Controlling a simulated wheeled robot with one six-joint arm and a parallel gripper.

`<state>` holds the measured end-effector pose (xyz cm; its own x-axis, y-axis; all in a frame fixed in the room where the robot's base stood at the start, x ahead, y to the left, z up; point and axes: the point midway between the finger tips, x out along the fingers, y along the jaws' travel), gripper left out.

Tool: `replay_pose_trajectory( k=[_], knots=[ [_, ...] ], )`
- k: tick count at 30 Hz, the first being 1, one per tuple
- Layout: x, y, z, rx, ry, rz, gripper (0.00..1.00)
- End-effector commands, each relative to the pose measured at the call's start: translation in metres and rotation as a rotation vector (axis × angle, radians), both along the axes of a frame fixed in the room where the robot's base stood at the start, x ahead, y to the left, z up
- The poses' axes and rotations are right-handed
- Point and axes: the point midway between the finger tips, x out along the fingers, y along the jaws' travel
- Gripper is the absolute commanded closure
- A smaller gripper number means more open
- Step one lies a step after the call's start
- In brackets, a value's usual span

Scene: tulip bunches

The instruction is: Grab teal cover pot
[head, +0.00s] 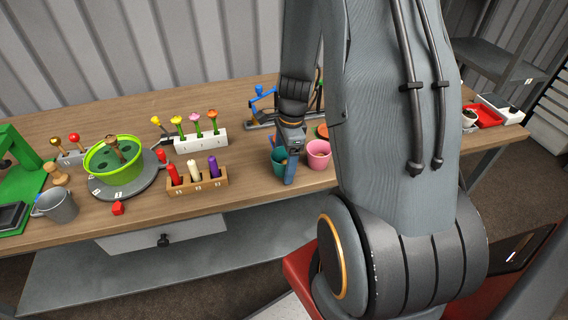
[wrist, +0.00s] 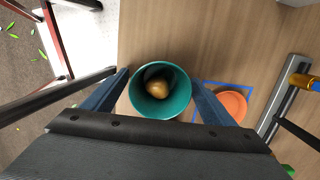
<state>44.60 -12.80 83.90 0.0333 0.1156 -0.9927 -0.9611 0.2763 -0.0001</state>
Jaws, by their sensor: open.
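The teal cover pot (wrist: 181,101) stands upright on the wooden table, with a rounded golden-brown object (wrist: 158,88) inside it. In the wrist view, my gripper (wrist: 159,80) is open, one blue finger on each side of the pot; I cannot tell whether they touch it. In the head view, the teal pot (head: 277,159) is partly hidden behind my gripper (head: 290,178), which points down near the table's front edge.
A pink pot (head: 319,154) stands just right of the teal one. An orange saucer (wrist: 233,105) lies by a blue outline. A wooden holder (head: 197,186) with colored pegs and a white flower rack (head: 201,139) stand to the left.

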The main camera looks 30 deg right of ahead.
Motion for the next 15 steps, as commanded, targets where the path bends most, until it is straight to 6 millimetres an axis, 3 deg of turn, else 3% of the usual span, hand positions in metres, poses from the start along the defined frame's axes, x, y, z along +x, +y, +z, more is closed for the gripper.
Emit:
replay_pose_trajectory(
  k=[3, 11, 15],
  knots=[
    [0.0000, 0.0000, 0.0001, 0.000, 0.000, 0.000, 0.25],
    [-0.0001, -0.0001, 0.0003, 0.000, 0.000, 0.000, 0.68],
    [0.0001, -0.0002, 0.0004, 0.000, 0.000, 0.000, 0.69]
  ],
)
